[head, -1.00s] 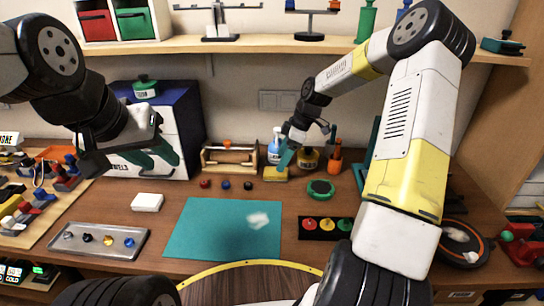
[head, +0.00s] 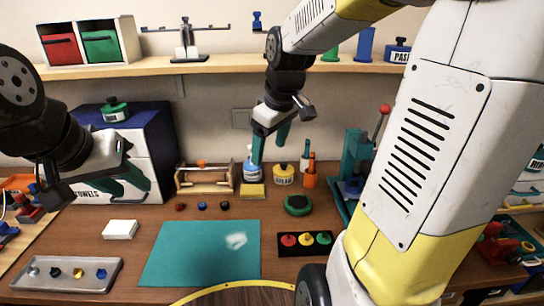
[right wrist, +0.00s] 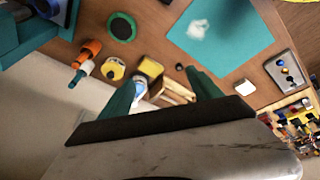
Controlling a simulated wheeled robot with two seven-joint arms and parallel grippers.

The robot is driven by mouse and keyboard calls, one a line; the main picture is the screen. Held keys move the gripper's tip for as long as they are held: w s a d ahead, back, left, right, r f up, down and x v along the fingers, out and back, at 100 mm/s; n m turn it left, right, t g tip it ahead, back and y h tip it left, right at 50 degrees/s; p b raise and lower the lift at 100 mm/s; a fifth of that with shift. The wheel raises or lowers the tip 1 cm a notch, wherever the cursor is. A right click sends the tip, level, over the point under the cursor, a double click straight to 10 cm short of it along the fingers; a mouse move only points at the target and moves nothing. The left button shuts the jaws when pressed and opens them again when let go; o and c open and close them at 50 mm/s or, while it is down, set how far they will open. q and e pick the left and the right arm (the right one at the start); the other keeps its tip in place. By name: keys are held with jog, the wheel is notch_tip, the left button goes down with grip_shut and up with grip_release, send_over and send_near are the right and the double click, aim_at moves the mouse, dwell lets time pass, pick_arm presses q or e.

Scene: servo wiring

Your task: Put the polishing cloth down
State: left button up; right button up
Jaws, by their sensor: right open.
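A yellow folded pad (head: 252,191), which looks like the polishing cloth, lies flat on the desk in front of the spray bottle. It also shows in the right wrist view (right wrist: 150,67), between and beyond my fingertips. My right gripper (head: 268,152) is open and empty, above the pad and apart from it. Its two teal fingers stand wide apart in the right wrist view (right wrist: 160,80). My left gripper (head: 130,188) hangs in front of the white and blue cabinet, with its fingers apart and nothing seen between them.
A spray bottle (head: 252,165), a yellow jar (head: 284,175), an orange cup (head: 310,178) and a wooden rack (head: 205,181) stand close around the pad. A teal mat (head: 185,265) bears a whitish patch. A green press (head: 355,165) stands right. The shelf (head: 215,61) runs above.

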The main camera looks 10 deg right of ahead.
jog(key=s+r+m+t, duration=0.1)
jog(key=s+m, duration=0.2)
jog(key=s, duration=0.3)
jog(key=s+r+m+t+y, duration=0.1)
jog(key=s+r+m, duration=0.1)
jog(key=s+m, duration=0.2)
jog(key=shift+s+r+t, duration=0.25)
jog(key=shift+s+t, duration=0.15)
jog(key=shift+s, duration=1.35)
